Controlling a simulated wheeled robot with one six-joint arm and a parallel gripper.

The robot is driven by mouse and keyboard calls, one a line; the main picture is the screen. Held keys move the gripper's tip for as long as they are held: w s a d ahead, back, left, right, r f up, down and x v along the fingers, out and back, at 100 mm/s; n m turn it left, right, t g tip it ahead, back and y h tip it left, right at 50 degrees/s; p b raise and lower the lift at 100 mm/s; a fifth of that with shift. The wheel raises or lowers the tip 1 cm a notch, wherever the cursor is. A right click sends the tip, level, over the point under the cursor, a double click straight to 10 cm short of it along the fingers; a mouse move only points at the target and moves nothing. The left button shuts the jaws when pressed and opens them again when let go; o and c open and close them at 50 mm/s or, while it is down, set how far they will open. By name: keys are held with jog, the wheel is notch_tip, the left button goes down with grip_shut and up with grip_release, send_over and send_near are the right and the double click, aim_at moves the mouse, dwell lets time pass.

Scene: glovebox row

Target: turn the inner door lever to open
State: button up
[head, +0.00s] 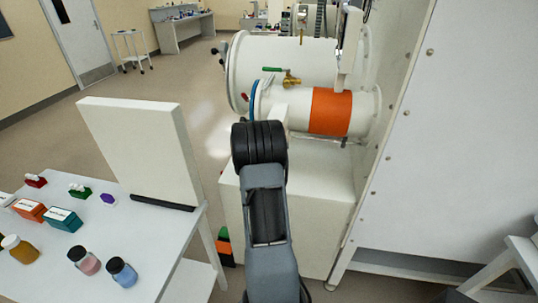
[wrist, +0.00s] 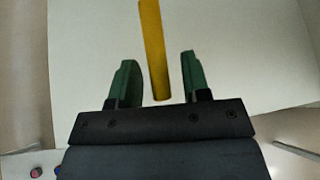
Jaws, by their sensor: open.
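In the wrist view, my gripper (wrist: 158,62) is open, with a green finger on each side of a yellow bar (wrist: 153,45). The bar runs in from the top edge and its lower end shows between the fingers. It is nearer the right finger, with a visible gap on both sides; its depth relative to the fingers is hard to judge. It looks like a lever, but its mount is out of view. In the head view my arm hides the gripper and this bar. A green-handled brass valve (head: 290,80) shows above the white cylinder with an orange band (head: 331,111).
A white table (head: 60,258) at left holds jars, small boxes and an upright white panel (head: 145,150). A larger white cylinder (head: 300,58) lies behind the banded one. A white cabinet wall (head: 460,130) stands at right. Floor is open at the back left.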

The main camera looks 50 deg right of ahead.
jog(key=shift+a+r, duration=0.15)
jog(key=s+a+b, duration=0.2)
jog(key=s+a, duration=0.1)
jog(key=a, duration=0.7)
jog(key=s+a+r+b, duration=0.1)
jog(key=s+a+b, duration=0.1)
jog(key=a, duration=0.9)
jog(key=shift+s+a, duration=0.15)
jog(key=shift+s, duration=0.65)
jog(key=shift+r, duration=0.15)
